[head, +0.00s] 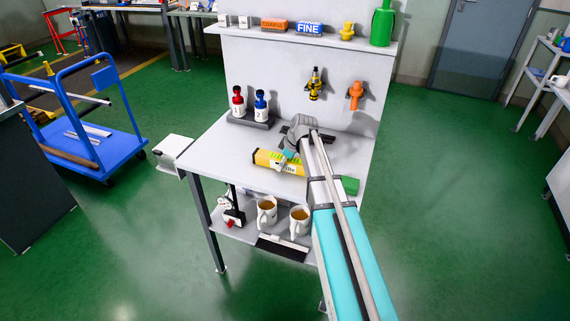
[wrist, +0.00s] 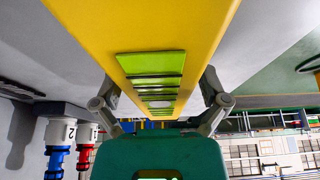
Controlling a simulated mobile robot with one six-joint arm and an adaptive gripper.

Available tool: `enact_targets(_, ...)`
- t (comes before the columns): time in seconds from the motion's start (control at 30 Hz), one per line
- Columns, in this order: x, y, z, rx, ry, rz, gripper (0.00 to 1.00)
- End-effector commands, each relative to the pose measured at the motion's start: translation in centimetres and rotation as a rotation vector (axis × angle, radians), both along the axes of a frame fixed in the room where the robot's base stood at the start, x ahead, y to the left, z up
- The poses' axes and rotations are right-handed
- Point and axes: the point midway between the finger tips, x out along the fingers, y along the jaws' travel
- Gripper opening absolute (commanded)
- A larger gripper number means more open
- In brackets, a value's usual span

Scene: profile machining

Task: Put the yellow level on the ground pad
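The yellow level (head: 268,159) has green marks and lies across the middle of the work table, as seen in the head view. My gripper (head: 291,152) is over it, and my arm comes in from the lower right. In the wrist view the yellow level (wrist: 200,35) fills the top middle, very close. The fingers of my gripper (wrist: 160,85) are at its two sides and look to touch it. I cannot tell whether the level is lifted off the table. I cannot make out the ground pad with certainty; my arm hides part of the tabletop.
A red bottle (head: 238,103) and a blue bottle (head: 261,106) stand in a dark holder at the table's back left. Two mugs (head: 267,213) are on the lower shelf. A green block (head: 350,186) lies right of my arm. The tabletop's left front (head: 215,155) is clear.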

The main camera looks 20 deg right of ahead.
Motion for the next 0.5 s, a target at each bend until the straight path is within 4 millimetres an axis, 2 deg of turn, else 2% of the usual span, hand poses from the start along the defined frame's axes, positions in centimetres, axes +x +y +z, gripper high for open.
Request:
enact_targets(0.03,0.00,0.00,0.00,0.000,0.000,0.000,0.74)
enact_targets(0.07,0.00,0.00,0.00,0.000,0.000,0.000,0.68)
enact_targets(0.4,0.01,-0.01,0.00,0.000,0.000,0.000,0.05)
enact_targets(0.43,0.01,0.00,-0.01,0.000,0.000,0.000,0.02)
enact_targets(0.5,0.02,0.01,0.02,0.001,-0.001,0.000,0.01)
